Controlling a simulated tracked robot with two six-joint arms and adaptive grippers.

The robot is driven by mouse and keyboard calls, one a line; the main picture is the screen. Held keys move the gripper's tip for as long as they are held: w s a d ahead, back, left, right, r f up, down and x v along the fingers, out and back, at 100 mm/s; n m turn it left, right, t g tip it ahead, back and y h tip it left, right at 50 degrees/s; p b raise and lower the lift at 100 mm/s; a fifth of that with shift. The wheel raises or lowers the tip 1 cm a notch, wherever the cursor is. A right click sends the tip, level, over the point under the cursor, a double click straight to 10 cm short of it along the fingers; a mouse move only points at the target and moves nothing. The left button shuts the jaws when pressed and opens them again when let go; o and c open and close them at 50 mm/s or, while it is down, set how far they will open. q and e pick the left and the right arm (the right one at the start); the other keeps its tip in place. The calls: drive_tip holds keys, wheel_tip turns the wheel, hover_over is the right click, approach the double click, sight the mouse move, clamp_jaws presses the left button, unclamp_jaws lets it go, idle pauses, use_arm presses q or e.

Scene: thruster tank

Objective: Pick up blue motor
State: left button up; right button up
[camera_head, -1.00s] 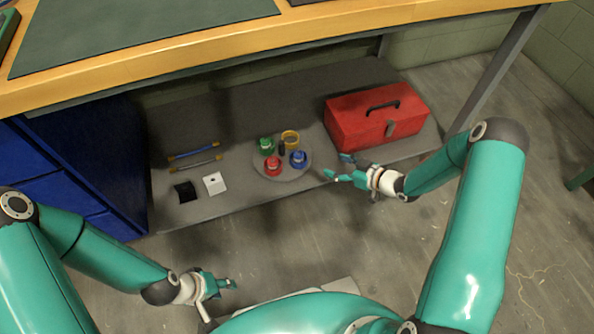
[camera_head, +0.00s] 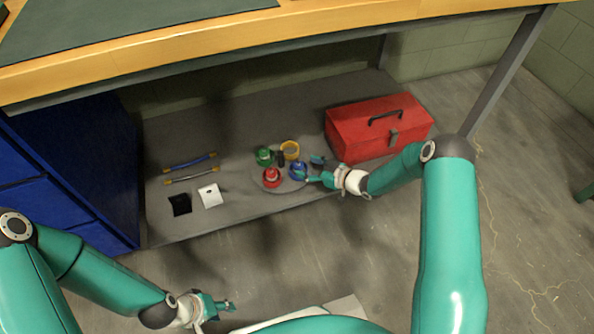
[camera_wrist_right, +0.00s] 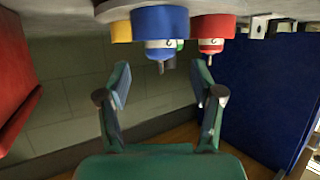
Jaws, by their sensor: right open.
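The blue motor (camera_head: 297,170) stands on a round grey plate (camera_head: 288,189) on the low shelf. In the right wrist view, which looks upside down, the blue motor (camera_wrist_right: 160,20) has a white band and a thin shaft. My right gripper (camera_head: 310,168) is at the plate's right side, close to the blue motor, and partly covers it. In the right wrist view this gripper (camera_wrist_right: 163,76) is open and empty, with the blue motor just beyond its fingertips and roughly centred between them. My left gripper (camera_head: 229,304) is low in front of the shelf, away from the motors; its jaws are unclear.
A red motor (camera_head: 271,177), a green motor (camera_head: 264,156) and a yellow cup-like part (camera_head: 290,149) share the plate. A red toolbox (camera_head: 378,128) stands right of my right gripper. Black and white blocks (camera_head: 209,195) and two bars lie left. The tabletop (camera_head: 300,60) overhangs the shelf.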

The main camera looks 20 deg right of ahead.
sight(300, 164)
drive_tip(key=b+x, duration=0.2)
drive_tip(key=x, duration=0.2)
drive_tip(key=shift+w+a+f, duration=0.1)
drive_tip(key=shift+w+a, duration=0.1)
drive_tip(key=shift+w, duration=0.1)
clamp_jaws()
